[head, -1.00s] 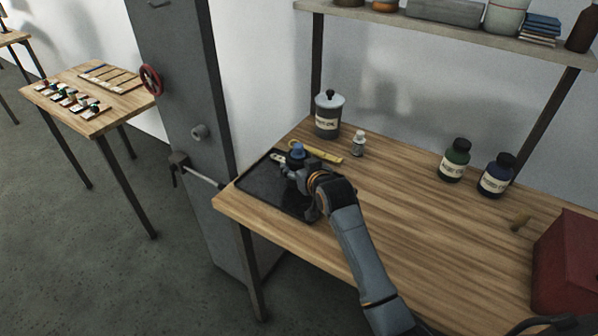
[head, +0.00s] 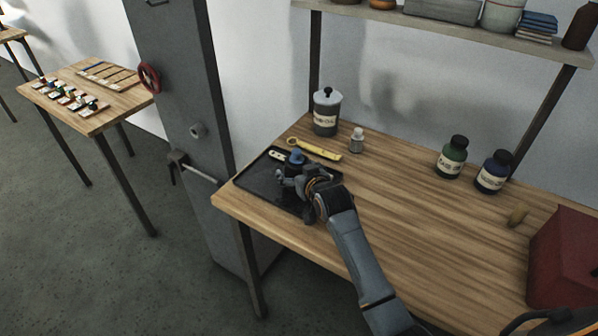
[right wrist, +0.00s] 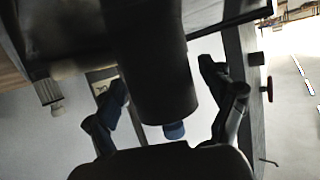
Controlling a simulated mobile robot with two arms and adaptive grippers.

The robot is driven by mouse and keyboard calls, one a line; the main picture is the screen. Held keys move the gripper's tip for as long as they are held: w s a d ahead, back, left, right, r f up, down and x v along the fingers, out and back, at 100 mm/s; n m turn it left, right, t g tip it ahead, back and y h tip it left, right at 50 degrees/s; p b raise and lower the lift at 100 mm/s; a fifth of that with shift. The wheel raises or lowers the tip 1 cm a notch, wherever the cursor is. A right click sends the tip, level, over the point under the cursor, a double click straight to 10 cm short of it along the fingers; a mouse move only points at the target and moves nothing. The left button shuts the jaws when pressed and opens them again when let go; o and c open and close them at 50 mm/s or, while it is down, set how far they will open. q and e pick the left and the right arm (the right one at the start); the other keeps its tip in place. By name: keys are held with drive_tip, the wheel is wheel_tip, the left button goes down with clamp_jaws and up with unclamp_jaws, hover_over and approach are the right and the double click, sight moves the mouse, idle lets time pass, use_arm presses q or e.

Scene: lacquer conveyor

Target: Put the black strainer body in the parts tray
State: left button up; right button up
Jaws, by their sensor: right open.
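The black strainer body (right wrist: 155,65) is a dark cylinder with a blue end. In the head view its blue top (head: 297,157) shows above the parts tray (head: 262,183), a flat black tray at the table's left corner; my gripper hides most of the body. The right wrist view looks inverted, with the body upright against the dark tray surface. My right gripper (head: 288,175) is over the tray. In the right wrist view its fingers are open, one on each side of the body, with visible gaps. My left gripper is not in view.
A yellow tool (head: 318,149) lies behind the tray. A grey jar (head: 326,118) and a small pale bottle (head: 356,141) stand near it. Green (head: 452,158) and blue (head: 493,173) bottles and a red box (head: 565,262) are at right.

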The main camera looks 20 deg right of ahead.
drive_tip(key=v, duration=1.2)
drive_tip(key=shift+r+b, duration=0.15)
drive_tip(key=shift+b, duration=0.25)
